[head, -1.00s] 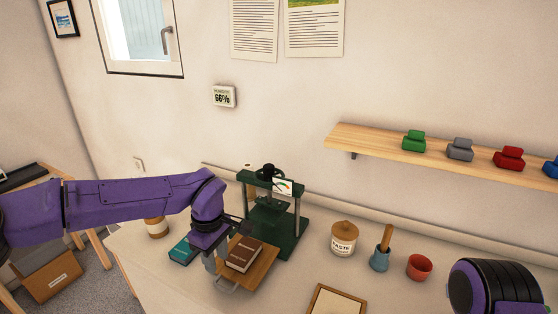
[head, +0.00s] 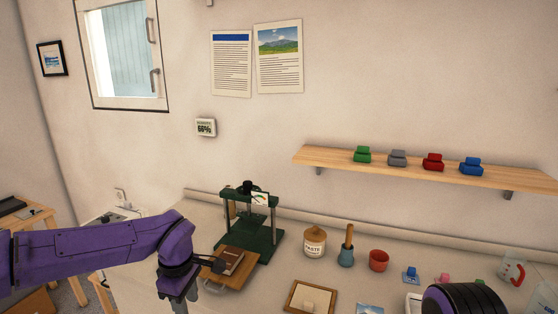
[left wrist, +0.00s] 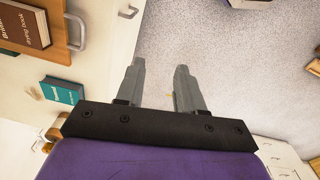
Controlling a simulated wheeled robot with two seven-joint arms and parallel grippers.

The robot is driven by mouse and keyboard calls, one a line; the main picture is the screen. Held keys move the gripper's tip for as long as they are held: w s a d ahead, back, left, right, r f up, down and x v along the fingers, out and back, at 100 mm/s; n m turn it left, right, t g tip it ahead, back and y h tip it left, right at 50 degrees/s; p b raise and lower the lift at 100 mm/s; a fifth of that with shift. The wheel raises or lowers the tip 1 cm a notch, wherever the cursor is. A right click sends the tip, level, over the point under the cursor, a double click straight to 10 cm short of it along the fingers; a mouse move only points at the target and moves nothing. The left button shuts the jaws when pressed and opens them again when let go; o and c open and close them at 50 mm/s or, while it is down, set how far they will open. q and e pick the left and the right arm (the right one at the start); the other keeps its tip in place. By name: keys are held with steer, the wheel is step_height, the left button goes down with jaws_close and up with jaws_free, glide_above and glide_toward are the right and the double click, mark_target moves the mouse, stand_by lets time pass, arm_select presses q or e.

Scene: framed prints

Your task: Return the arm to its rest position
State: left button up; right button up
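My left arm comes in from the left in the head view, its gripper (head: 178,298) pointing down in front of the bench, left of the wooden board (head: 238,273). The left wrist view shows the gripper (left wrist: 161,82) open, with nothing between its two grey fingers and grey floor beyond. A brown book (head: 228,262) lies on the board in front of the green press (head: 262,243); the book also shows in the left wrist view (left wrist: 25,25). My right arm (head: 465,300) shows only in part at the lower right; its gripper is out of view.
A teal book (left wrist: 63,90) lies beside the board. Right of the press stand a paste jar (head: 314,242), a blue pot (head: 346,257) and a red cup (head: 379,260). A wooden frame (head: 290,298) lies in front. A wall shelf (head: 330,160) holds several coloured blocks.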

arm_select(q)
steer(key=s+a+f+t+y+b, duration=0.1)
steer(key=s+f+t+y, duration=0.1)
steer(key=f, duration=0.5)
steer(key=s+a+f+m+t+y, duration=0.1)
steer(key=s+a+f+t, duration=0.1)
steer(key=f, duration=0.5)
steer(key=s+a+f+t+y+b, duration=0.1)
steer(key=s+f+y, duration=0.15)
steer(key=f, duration=0.45)
steer(key=s+a+f+m, duration=0.1)
steer(key=s+f, duration=0.3)
steer(key=s, duration=0.4)
steer(key=s+a+f+m+g+h+b, duration=0.1)
steer(key=s+a+f+m, duration=0.1)
steer(key=s, duration=0.6)
steer(key=s+a+f+m+g+h, duration=0.1)
steer(key=s+a+f+m, duration=0.1)
steer(key=s+f+m, duration=0.3)
steer(key=s, duration=0.2)
steer(key=shift+s+f+b, duration=0.3)
steer(key=shift+s+b, duration=0.05)
steer(key=shift+s, duration=0.05)
arm_select(e)
steer(key=f, duration=0.4)
steer(key=shift+w+d, duration=0.1)
steer(key=shift+w, duration=0.15)
